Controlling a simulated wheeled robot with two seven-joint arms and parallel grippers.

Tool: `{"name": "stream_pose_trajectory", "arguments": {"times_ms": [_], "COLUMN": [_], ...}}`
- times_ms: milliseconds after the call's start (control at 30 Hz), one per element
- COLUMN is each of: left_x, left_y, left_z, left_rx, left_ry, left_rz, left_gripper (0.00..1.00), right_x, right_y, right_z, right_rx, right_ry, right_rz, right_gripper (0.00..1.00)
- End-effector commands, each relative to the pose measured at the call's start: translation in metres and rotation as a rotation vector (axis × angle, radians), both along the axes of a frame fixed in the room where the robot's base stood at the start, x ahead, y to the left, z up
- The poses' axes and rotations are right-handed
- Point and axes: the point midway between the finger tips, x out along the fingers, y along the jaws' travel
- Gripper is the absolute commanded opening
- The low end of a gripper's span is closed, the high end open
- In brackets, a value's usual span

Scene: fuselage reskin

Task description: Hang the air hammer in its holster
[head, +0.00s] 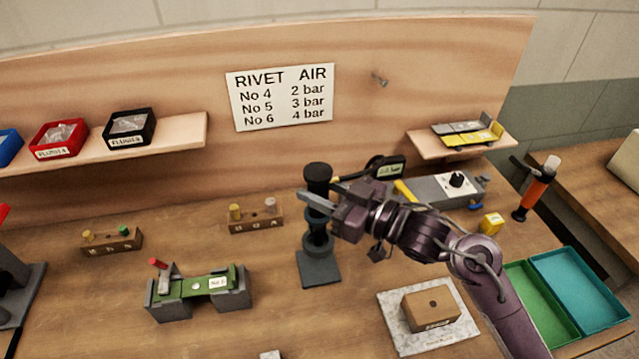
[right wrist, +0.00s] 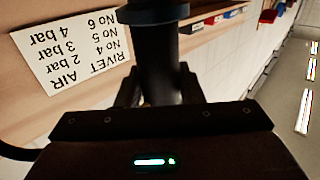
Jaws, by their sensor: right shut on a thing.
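A black, upright, cylindrical tool, which looks like the air hammer (head: 317,180), stands near the middle of the bench in the head view. My right gripper (head: 318,208) comes from the right and is shut around it. In the right wrist view the dark cylinder (right wrist: 165,70) runs between the fingers, with a bluish collar at the top edge. Below the gripper, dark rings lead down to a dark square base (head: 319,270), which looks like the holster stand. The fingers hide part of the join, so I cannot tell whether the tool is seated. My left gripper is not in view.
A grey regulator box (head: 440,190) with a gauge (head: 390,168) lies behind my right arm. A green fixture (head: 200,288) stands front left, and a wooden block (head: 430,308) sits on a pale slab. An orange-handled tool (head: 536,188) stands at the right, behind green and teal trays (head: 580,285).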

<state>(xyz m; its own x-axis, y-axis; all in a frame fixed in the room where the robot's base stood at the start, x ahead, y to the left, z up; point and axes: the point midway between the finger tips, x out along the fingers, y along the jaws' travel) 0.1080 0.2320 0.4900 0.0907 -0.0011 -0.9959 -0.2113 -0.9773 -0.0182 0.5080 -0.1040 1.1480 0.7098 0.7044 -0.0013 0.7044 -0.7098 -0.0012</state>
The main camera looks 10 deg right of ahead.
Motion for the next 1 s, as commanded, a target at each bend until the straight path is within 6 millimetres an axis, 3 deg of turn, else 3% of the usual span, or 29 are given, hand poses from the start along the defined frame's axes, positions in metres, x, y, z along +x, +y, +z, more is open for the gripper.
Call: {"name": "stream_pose_trajectory", "arguments": {"times_ms": [533, 1000], "left_x": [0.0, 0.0], "left_y": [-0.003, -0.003], "left_z": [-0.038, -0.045], "left_rx": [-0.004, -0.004], "left_ry": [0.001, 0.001], "left_rz": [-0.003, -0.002], "left_gripper": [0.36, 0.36], "right_x": [0.0, 0.0], "right_y": [0.0, 0.0], "right_z": [-0.056, -0.068], "right_rx": [0.002, 0.003], "right_ry": [-0.006, -0.008], "right_rz": [-0.001, -0.001], "right_gripper": [0.03, 0.03]}}
